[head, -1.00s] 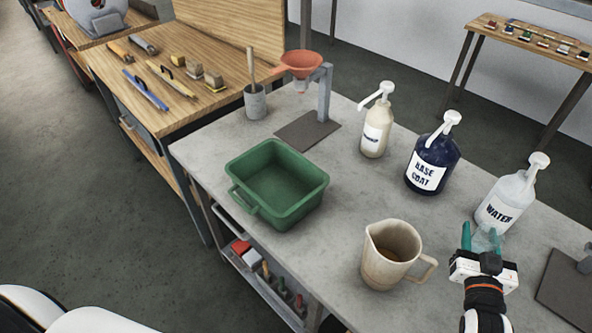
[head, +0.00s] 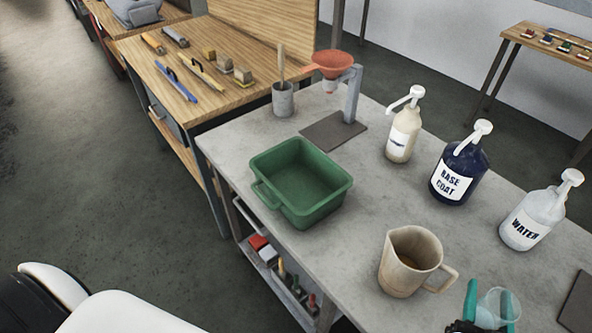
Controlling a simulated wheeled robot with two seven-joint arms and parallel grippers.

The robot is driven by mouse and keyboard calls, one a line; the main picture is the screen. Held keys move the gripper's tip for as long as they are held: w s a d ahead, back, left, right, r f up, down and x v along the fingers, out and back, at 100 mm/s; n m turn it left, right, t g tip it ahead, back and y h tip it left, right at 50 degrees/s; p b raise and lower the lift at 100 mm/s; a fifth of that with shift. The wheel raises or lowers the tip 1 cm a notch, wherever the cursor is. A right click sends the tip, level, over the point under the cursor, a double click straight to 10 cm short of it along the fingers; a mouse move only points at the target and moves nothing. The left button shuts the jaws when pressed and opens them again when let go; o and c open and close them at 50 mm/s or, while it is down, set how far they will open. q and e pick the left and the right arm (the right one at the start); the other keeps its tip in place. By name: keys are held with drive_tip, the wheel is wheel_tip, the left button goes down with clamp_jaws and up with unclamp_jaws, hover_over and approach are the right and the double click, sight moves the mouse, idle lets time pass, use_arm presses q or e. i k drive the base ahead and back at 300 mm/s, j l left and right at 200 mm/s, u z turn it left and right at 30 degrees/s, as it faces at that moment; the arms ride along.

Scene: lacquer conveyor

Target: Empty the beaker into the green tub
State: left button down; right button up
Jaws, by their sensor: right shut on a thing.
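The green tub (head: 340,188) stands on the grey table, open side up, and looks empty. A small clear beaker (head: 503,300) is at the bottom right edge of the picture. My right gripper (head: 484,309), with teal fingers, is shut on it, to the right of and nearer than the beige jug. What the beaker holds cannot be made out. The tub is well to the left of and farther away than this gripper. My left gripper is not in view.
A beige jug (head: 409,264) stands between the beaker and the tub. Pump bottles, cream (head: 402,140), dark blue (head: 458,170) and clear WATER (head: 530,222), line the far side. A funnel stand (head: 352,97) and a grey pot (head: 283,100) are behind the tub.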

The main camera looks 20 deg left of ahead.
sight(301, 181)
drive_tip(key=j+u, duration=0.65)
drive_tip(key=u, duration=0.2)
